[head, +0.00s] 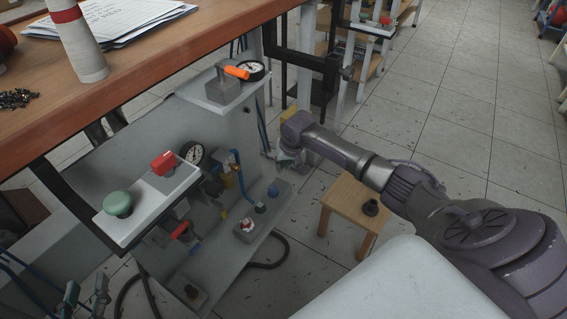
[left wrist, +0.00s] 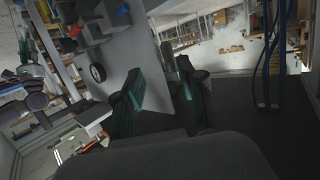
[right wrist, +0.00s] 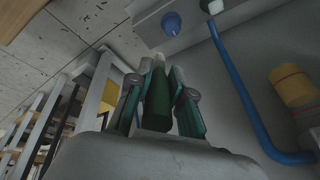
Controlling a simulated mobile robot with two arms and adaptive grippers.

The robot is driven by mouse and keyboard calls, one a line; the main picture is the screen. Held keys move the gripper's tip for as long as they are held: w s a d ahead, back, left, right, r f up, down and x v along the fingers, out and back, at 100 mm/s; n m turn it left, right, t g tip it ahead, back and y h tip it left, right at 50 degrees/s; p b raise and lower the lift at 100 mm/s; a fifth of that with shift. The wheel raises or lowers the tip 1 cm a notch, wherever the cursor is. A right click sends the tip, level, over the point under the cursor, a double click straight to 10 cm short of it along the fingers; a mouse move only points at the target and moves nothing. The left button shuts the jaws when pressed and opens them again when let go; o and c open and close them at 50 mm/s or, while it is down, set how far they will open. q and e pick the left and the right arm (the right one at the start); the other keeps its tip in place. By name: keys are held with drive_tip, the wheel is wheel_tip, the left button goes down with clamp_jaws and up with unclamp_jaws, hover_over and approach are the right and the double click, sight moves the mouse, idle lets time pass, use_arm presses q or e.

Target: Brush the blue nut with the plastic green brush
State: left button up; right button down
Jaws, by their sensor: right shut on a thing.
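The blue nut (head: 273,191) sits on the grey ledge of the pneumatic stand. It also shows at the top of the right wrist view (right wrist: 171,23). My right gripper (head: 286,160) is shut on the green brush (right wrist: 157,104), whose pale tip points forward, toward the ledge side. The brush tip is apart from the nut, to its left in the right wrist view. In the head view the brush is mostly hidden by the gripper. My left gripper (head: 85,293) is at the lower left of the head view; its fingers are apart and empty in the left wrist view (left wrist: 160,72).
A blue pipe (head: 237,168) rises close to the nut. The panel (head: 135,212) carries a green button, red switch and gauge. A wooden stool (head: 349,205) with a dark part stands right of the stand. Open floor lies beyond my right arm.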

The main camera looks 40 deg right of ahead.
drive_tip(key=shift+r+p, duration=0.35)
use_arm(q)
drive_tip(key=s+a+f+g+y, duration=0.1)
drive_tip(key=s+a+f+g, duration=0.1)
drive_tip(key=s+f+g, duration=0.2)
drive_tip(key=shift+f+p, duration=0.4)
drive_tip(key=shift+f, duration=0.45)
use_arm(e)
drive_tip(key=shift+r, duration=0.3)
